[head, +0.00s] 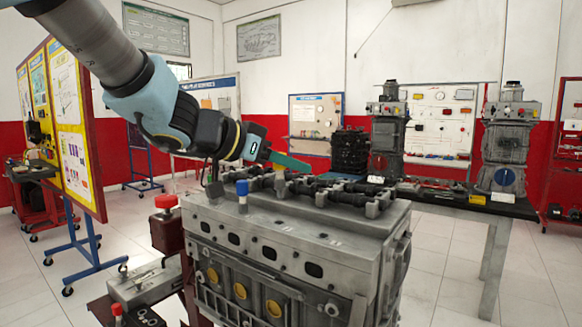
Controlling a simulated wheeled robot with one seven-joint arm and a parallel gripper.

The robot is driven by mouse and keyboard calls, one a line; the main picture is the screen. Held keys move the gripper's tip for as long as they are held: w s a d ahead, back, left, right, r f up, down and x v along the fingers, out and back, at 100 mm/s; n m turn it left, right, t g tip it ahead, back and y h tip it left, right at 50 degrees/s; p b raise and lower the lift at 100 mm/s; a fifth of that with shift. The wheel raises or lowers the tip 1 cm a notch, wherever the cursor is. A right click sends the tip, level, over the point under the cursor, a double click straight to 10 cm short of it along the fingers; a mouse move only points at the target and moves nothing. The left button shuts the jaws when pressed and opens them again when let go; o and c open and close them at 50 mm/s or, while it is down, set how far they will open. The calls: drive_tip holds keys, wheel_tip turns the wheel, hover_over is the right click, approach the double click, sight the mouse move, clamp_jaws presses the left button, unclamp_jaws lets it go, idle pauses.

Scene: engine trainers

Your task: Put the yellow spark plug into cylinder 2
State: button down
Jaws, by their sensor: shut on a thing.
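My arm reaches in from the upper left to the near left end of the grey engine block (285,232). My gripper (214,187) is low over the top of the block at its left end, small and dark in this view. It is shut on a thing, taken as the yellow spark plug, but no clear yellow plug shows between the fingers. A blue-capped plug (242,188) stands upright on the block just right of the gripper. I cannot make out the cylinder 2 opening or its label.
A red-topped piece (166,202) stands left of the block, above a grey metal box (144,284). A dark shaft assembly (335,192) runs along the block's top. A board on a blue stand (62,125) is at left, a workbench (460,207) behind right.

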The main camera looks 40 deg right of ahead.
sight(282, 191)
drive_tip(key=shift+f+b, duration=1.4)
drive_tip(key=shift+b, duration=0.2)
drive_tip(key=shift+f+b, duration=0.4)
drive_tip(key=shift+f, duration=0.55)
drive_tip(key=shift+a+r+p, duration=0.1)
drive_tip(key=shift+a+p, duration=0.05)
drive_tip(key=shift+p, duration=0.35)
drive_tip(key=shift+f, duration=0.3)
drive_tip(key=shift+f, duration=0.3)
drive_tip(key=shift+a+f, duration=0.1)
drive_tip(key=shift+f, duration=0.65)
drive_tip(key=c, duration=0.6)
unclamp_jaws()
drive_tip(key=shift+w+a+r, duration=0.1)
